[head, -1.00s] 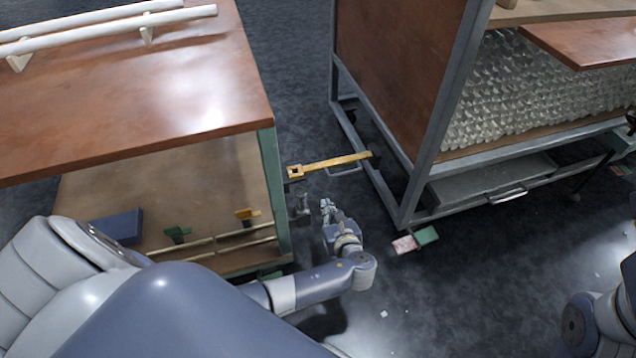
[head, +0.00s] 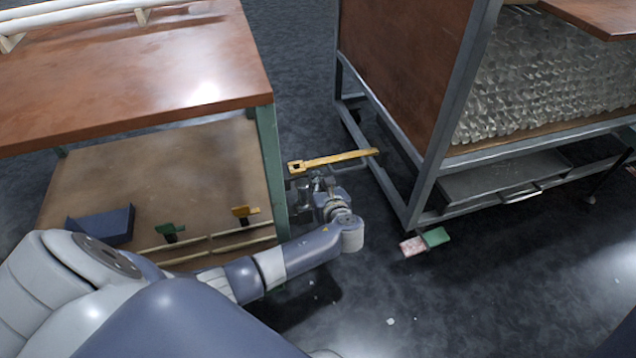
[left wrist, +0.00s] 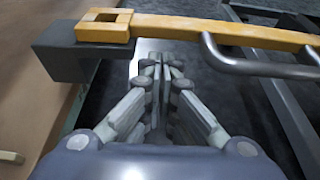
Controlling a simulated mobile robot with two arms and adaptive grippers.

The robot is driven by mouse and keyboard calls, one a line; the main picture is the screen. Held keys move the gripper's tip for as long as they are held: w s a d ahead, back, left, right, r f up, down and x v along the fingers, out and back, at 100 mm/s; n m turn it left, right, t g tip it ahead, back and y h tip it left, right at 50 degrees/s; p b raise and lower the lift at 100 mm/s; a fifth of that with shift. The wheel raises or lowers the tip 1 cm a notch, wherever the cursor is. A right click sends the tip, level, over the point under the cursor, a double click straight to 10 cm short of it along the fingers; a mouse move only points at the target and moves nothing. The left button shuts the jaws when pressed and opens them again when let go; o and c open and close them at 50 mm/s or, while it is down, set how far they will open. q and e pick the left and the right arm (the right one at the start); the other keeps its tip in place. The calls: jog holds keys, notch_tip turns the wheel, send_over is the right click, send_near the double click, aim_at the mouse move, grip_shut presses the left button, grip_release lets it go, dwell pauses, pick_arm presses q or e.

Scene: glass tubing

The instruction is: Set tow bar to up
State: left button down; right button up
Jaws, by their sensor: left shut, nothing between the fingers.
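The yellow tow bar (head: 340,159) lies roughly level across the gap between the left table and the right cart. Its square-holed end (head: 296,167) sits at a grey bracket on the table's leg. In the left wrist view the bar (left wrist: 180,28) crosses the top, with its square end over the dark grey block (left wrist: 75,58). A grey loop handle (left wrist: 255,66) hangs from the bar to the right. My left gripper (head: 318,180) is shut and empty, just below the bar near its square end. In the left wrist view my fingertips (left wrist: 160,62) are together beneath the bar.
The wooden table (head: 200,65) stands left, with a lower shelf holding a blue box (head: 101,226) and green and yellow clamps. The framed cart (head: 420,180) stands right, with a drawer low down. Pink and green blocks (head: 435,237) lie by its corner. Floor in front is mostly clear.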

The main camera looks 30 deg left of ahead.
pick_arm(q)
jog(key=shift+r, duration=0.7)
